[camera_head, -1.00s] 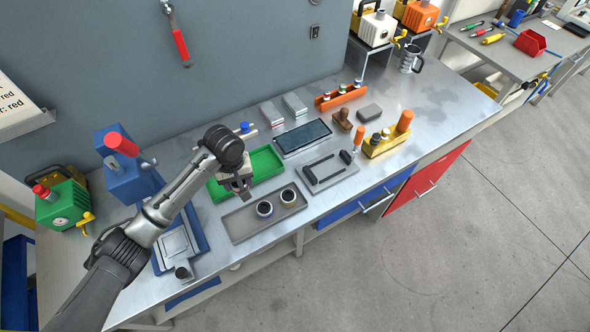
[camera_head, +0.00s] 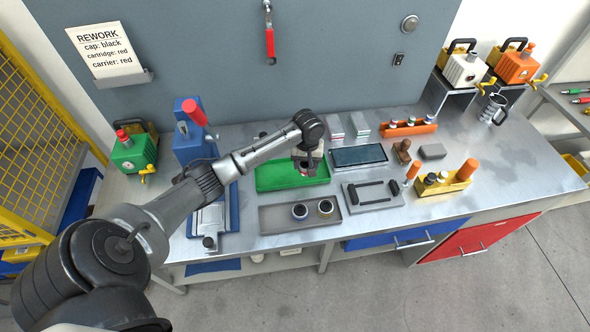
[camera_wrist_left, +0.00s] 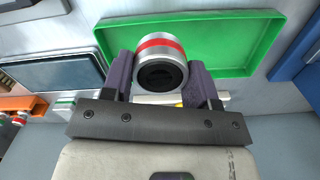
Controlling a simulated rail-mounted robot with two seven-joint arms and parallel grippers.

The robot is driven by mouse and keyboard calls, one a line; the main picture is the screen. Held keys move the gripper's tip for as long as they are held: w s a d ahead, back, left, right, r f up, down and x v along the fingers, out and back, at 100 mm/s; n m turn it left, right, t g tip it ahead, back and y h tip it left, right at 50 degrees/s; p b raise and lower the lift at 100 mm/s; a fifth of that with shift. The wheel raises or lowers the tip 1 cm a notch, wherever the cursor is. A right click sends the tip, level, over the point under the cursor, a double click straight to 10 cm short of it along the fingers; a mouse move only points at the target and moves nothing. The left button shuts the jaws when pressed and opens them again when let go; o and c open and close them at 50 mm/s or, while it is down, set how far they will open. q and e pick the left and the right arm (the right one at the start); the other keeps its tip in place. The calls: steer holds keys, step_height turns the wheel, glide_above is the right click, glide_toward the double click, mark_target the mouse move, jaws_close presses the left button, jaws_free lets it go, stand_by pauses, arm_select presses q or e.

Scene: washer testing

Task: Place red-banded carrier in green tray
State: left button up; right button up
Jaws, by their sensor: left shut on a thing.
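The red-banded carrier (camera_wrist_left: 162,60) is a short silver cylinder with a red band and a dark hollow end. My left gripper (camera_wrist_left: 158,75) is shut on it, one finger on each side. In the wrist view the carrier overlaps the green tray (camera_wrist_left: 230,55), whose bare floor shows beside it. In the head view my left gripper (camera_head: 306,172) is over the right part of the green tray (camera_head: 275,178) and mostly hides the carrier. I cannot tell whether the carrier touches the tray floor. My right gripper is not in view.
A grey tray (camera_head: 272,222) with two dark-topped cylinders stands in front of the green tray. A dark tablet (camera_head: 360,156) lies to its right, and a blue press (camera_head: 193,138) stands to its left. A rework sign (camera_head: 105,50) hangs on the wall.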

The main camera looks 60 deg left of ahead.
arm_select(q)
glide_above(292, 174)
step_height(292, 174, down, 4)
steer(key=shift+r+b, duration=0.1)
steer(key=shift+b, duration=0.25)
steer(key=shift+f+b, duration=0.35)
steer(key=shift+f, duration=1.75)
steer(key=o, duration=1.1)
steer(key=shift+f, duration=0.1)
steer(key=shift+c, duration=0.2)
